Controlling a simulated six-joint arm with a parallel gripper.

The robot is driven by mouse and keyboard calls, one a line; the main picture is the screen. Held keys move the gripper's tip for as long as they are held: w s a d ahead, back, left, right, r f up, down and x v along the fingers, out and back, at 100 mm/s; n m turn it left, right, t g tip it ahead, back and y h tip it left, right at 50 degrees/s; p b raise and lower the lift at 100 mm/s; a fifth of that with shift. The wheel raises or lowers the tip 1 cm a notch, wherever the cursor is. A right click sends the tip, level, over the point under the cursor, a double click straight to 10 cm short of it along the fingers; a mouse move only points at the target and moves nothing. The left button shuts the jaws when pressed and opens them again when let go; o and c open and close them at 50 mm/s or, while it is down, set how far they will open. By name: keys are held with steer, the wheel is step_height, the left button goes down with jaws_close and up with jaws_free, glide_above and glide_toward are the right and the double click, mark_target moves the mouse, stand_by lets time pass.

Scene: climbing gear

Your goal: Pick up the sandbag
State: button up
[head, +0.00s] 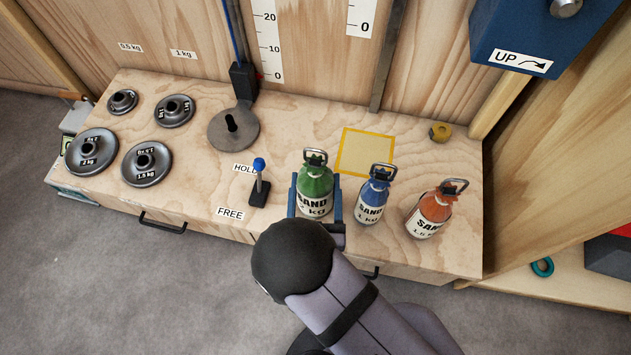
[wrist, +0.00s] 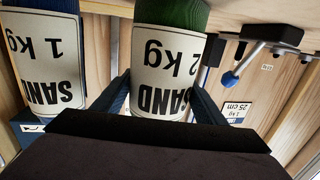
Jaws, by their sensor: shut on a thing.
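Three sandbags with metal clips stand on the wooden bench. The green sandbag (head: 315,183) has a white label reading SAND 2 kg and shows upside down in the wrist view (wrist: 168,70). My gripper (head: 318,200) is shut on the green sandbag, one blue finger on each side. I cannot tell whether the bag is clear of the bench. The blue sandbag (head: 372,195), labelled 1 kg in the wrist view (wrist: 42,65), stands just to the right in the head view. The orange sandbag (head: 431,210) is farther right and tilted.
A yellow-outlined square (head: 365,152) on the bench (head: 290,130) behind the bags is empty. A blue-knobbed lever (head: 260,180) stands close left of my gripper. Several grey weight discs (head: 146,163) lie at the left. A blue box (head: 525,35) hangs at upper right.

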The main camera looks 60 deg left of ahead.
steer(key=shift+a+r, duration=0.1)
steer(key=shift+r, duration=0.3)
step_height(320, 180, up, 18)
steer(key=p, duration=0.7)
steer(key=shift+f, duration=0.1)
stand_by(0.4)
steer(key=w+r+m+t+h+p, duration=0.1)
steer(key=w+r+p, duration=0.5)
steer(key=r, duration=0.3)
steer(key=w+d+r+m+t+h+p, duration=0.1)
steer(key=w+r+t+p, duration=0.1)
steer(key=w+r+p, duration=0.4)
steer(key=shift+w+d+r+m+h+p, duration=0.3)
steer(key=shift+w+r+m+p, duration=0.1)
steer(key=shift+r+p, duration=1.05)
steer(key=shift+f, duration=0.1)
steer(key=shift+w+a, duration=0.15)
steer(key=shift+a, duration=0.05)
